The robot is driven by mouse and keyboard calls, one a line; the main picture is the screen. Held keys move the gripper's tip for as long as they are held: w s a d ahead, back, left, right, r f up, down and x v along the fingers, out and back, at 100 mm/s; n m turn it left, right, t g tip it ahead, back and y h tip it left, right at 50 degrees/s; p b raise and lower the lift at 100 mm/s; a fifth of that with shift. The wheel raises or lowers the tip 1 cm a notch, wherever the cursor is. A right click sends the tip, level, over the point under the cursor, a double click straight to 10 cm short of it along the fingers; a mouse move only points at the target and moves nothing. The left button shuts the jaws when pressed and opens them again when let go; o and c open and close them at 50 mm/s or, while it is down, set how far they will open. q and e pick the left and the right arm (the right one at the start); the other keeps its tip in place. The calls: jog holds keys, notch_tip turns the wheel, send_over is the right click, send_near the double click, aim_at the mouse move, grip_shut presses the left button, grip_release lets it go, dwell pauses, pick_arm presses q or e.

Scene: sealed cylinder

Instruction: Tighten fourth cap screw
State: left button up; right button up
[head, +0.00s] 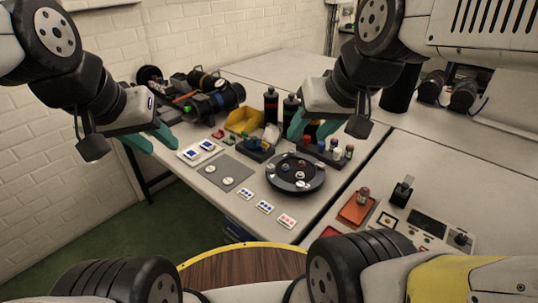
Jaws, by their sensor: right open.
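A black round turntable-like disc (282,184) lies on the workbench right of centre, with several small pale, red and blue parts on it. They are too small to tell which are cap screws. My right gripper (302,129) has teal fingers and hangs above and behind the disc, apart from it, open, with nothing seen in it. My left gripper (163,147) hangs over the bench's left edge, well away from the disc. Its teal fingers stand apart and empty.
A grey mat (225,178) with round pale parts lies left of the disc. Bottles (271,104), a yellow bin (242,121) and a rack of small vials (335,149) stand behind. An orange tray (355,211) and a control panel (428,229) are at right.

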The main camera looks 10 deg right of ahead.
jog(key=shift+w, duration=0.1)
dwell(0.5)
jog(key=n+g+h, duration=0.2)
jog(key=n+g, duration=0.4)
jog(key=n, duration=1.3)
send_over(271, 166)
notch_tip(271, 166, down, 20)
jog(key=shift+f, duration=0.2)
jog(key=shift+n, duration=0.3)
jog(key=shift+w+f, duration=0.1)
jog(key=shift+f, duration=3.9)
grip_shut()
